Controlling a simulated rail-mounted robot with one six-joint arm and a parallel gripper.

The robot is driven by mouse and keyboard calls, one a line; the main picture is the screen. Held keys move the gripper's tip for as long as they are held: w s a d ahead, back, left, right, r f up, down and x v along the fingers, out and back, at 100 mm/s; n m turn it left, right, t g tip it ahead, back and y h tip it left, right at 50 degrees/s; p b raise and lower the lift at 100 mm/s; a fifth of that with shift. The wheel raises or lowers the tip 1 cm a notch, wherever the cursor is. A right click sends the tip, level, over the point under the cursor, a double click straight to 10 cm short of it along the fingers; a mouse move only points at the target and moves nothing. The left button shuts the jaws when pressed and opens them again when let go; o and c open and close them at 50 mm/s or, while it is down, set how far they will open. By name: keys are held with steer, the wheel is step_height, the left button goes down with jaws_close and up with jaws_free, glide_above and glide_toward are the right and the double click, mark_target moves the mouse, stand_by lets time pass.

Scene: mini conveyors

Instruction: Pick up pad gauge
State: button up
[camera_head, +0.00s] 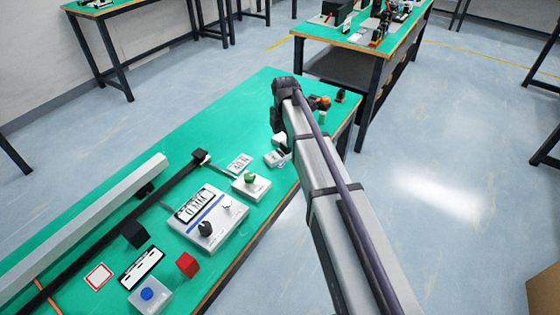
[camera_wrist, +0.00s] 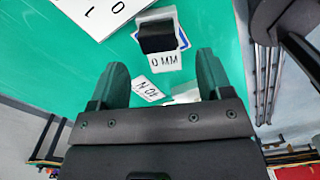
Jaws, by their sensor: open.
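A small white device marked "0 MM" (camera_wrist: 166,61), with a black block on top and a blue edge, lies on the green table in the wrist view; it looks like the pad gauge. My gripper (camera_wrist: 160,78) is open and empty, its two dark green fingers apart, with the device beyond the fingertips. In the head view, a small white and grey device (camera_head: 277,158) beside my arm may be the same one. My gripper is hard to make out there behind the arm.
A white card with print (camera_wrist: 147,88) shows between the fingers. On the green table (camera_head: 262,88) stand a panel with knobs (camera_head: 207,222), a box with a green button (camera_head: 250,187), a red cube (camera_head: 187,264) and a blue-button box (camera_head: 149,296). A long conveyor rail (camera_head: 85,225) runs along the left.

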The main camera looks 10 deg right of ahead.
mark_target(284, 144)
step_height(284, 144, down, 5)
steer(key=b, duration=0.5)
steer(key=shift+w+f, duration=0.1)
steer(key=shift+f, duration=0.05)
steer(key=shift+r, duration=0.2)
steer(key=c, duration=1.2)
step_height(284, 144, up, 10)
steer(key=p, duration=1)
steer(key=shift+r, duration=0.2)
steer(key=shift+f, duration=0.15)
